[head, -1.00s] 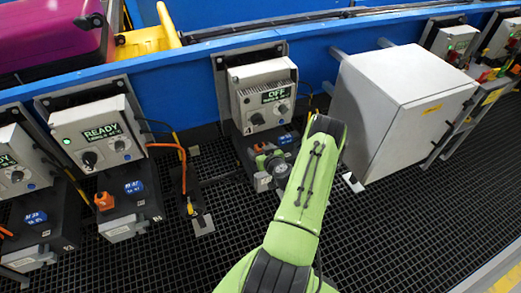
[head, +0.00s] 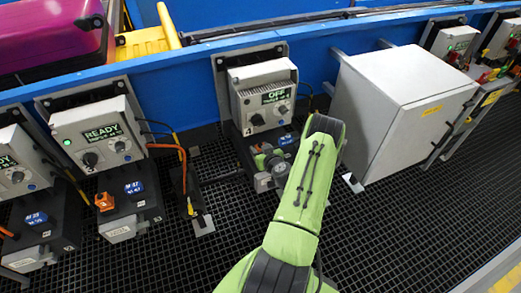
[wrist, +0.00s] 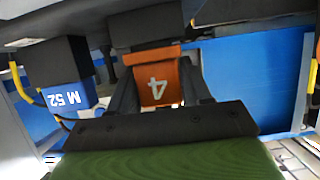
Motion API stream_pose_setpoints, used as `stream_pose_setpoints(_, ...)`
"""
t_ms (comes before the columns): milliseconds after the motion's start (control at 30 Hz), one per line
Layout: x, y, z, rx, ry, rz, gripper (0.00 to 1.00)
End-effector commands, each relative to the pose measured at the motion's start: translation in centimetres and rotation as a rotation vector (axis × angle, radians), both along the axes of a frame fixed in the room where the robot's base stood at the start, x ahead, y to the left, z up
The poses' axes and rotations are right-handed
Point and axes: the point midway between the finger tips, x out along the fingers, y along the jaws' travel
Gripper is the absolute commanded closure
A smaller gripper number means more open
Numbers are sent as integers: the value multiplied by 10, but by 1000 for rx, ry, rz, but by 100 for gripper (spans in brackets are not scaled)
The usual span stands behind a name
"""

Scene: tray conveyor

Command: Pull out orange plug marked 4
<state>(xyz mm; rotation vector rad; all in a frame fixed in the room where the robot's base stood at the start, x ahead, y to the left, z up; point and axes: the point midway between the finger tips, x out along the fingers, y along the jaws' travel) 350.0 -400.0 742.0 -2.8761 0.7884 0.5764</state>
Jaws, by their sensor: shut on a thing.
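In the wrist view, the orange plug (wrist: 157,77) marked with a white 4 sits between the dark fingers of my gripper (wrist: 160,88). The gripper is shut on it, one finger on each side. A dark block (wrist: 145,28) adjoins the plug's far end; I cannot tell whether the plug is seated in it or clear of it. In the head view, my gripper (head: 268,163) is low in front of the control box (head: 262,88), whose screen reads OFF. My wrist and arm hide the plug there.
A blue block marked M 52 (wrist: 66,97) is close beside the plug in the wrist view. A large grey cabinet (head: 395,110) stands right of my arm. Another box (head: 100,130) reading READY, with an orange plug (head: 104,202) below, is left. Dark grating floor is open in front.

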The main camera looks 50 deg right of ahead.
Motion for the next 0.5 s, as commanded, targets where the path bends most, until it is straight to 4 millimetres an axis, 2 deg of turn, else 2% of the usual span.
stream_pose_setpoints(500,0,-1,21,-2,-2,-1,86)
